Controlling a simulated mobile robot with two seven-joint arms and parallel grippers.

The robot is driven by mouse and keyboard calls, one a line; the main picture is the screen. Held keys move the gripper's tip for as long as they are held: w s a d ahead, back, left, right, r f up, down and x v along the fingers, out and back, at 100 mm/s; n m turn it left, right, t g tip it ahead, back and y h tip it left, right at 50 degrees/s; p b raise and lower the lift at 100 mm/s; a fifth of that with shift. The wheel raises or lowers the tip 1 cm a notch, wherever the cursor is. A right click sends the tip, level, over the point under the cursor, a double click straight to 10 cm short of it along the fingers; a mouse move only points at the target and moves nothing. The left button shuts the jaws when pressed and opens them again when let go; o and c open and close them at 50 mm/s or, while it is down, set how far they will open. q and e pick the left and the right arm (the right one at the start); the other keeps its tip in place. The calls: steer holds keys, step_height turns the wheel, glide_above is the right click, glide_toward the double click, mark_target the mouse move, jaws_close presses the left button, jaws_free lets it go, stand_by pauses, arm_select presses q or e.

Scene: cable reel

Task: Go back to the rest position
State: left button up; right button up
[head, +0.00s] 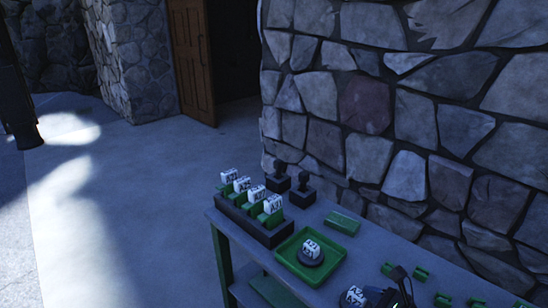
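A dark, shadowed shape (20,105) hangs in at the left edge and looks like my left arm. It is well apart from the table, and its fingers cannot be made out. My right gripper cannot be made out in this view. On the table (222,228), a dark rack (238,217) holds several green pieces with white labelled tops. A green tray (318,277) holds a dark round piece with a white labelled top (311,248). Another white labelled piece (353,296) sits at the bottom edge, beside a black object (402,283) that is partly cut off.
Two black knobbed blocks (278,179) and (302,190) and a green block (342,222) stand along the table's back. Small green pieces (420,274) lie at the right. A stone wall (400,110) rises behind. The floor (120,210) at the left is clear, with a wooden door (192,60) beyond.

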steer(key=s+a+f+n+g+h, duration=0.2)
steer(key=s+n+g+h, duration=0.1)
steer(key=s+n, duration=1.1)
steer(key=s+d+r+n+g+h, duration=0.25)
steer(key=s+d+n+h, duration=0.6)
steer(key=s+n, duration=0.45)
steer(key=w+f+n+t+y, duration=0.1)
steer(key=w+f+t, duration=0.6)
steer(key=f, duration=0.4)
steer(key=shift+w+d+f+y, duration=0.15)
steer(key=shift+d+f+y, duration=0.05)
steer(key=shift+d+y, duration=0.15)
